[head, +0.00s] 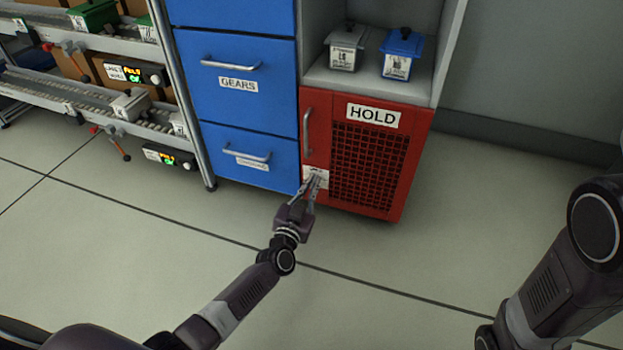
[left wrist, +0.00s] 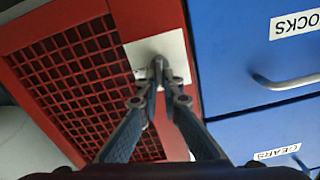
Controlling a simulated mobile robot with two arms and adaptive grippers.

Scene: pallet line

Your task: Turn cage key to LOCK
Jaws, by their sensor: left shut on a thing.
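The red cage door (head: 368,165) with a mesh panel and a HOLD label is closed at the base of the cabinet. A white lock plate (head: 317,172) sits at its lower left; it also shows in the left wrist view (left wrist: 136,53). My left gripper (head: 313,186) is at this plate, its fingertips closed together on the small grey key (left wrist: 158,64). The fingers hide most of the key, and its turn position and the plate's lettering cannot be read. My right arm shows at the right edge of the head view, but its gripper does not.
A door handle (head: 307,131) stands above the plate. Blue drawers (head: 238,100) with bar handles adjoin on the left. Two lidded bins, grey (head: 346,48) and blue (head: 401,55), stand on the shelf above. A roller rack (head: 90,100) is farther left. The floor in front is clear.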

